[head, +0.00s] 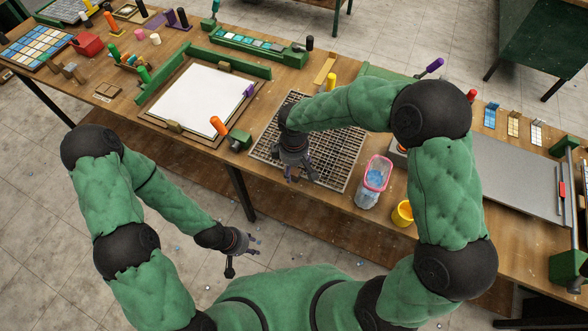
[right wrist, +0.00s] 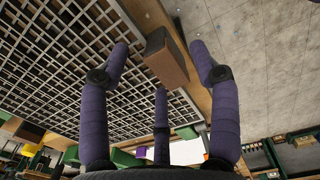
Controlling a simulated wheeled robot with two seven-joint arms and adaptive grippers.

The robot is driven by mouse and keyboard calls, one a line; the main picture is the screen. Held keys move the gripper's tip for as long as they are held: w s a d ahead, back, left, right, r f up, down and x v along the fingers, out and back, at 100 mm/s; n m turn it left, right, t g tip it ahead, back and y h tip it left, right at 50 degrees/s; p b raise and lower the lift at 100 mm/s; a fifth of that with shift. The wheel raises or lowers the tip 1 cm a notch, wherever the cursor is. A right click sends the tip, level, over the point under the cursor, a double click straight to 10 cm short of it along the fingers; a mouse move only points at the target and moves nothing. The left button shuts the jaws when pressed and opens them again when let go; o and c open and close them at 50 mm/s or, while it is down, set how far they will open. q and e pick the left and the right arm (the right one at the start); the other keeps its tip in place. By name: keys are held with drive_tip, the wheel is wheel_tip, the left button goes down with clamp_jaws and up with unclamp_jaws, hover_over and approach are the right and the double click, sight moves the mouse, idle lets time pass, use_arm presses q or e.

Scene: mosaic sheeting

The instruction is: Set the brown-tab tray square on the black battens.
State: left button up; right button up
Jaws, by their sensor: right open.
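A dark grid tray (head: 268,152) lies flat at the front middle of the table in the head view. Its lattice (right wrist: 55,70) fills the left of the right wrist view. A brown block (right wrist: 166,60), which looks like its tab, sits at the tray's edge. My right gripper (head: 302,176) is over the tray's front part, open, its purple fingers spread on either side of the brown block; I cannot tell whether they touch it. My left gripper (head: 244,252) hangs empty in front of the table, fingers apart. I cannot make out the black battens.
Left of the tray, a white sheet (head: 202,102) lies on a board with brown blocks and green rails. An orange-handled green clamp (head: 238,140) stands between. A pink-rimmed clear container (head: 374,180) and yellow cup (head: 402,213) stand to the right. A grey board (head: 515,180) lies further right.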

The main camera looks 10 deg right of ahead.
wheel_tip(320, 180, up, 10)
idle(0.4)
idle(0.5)
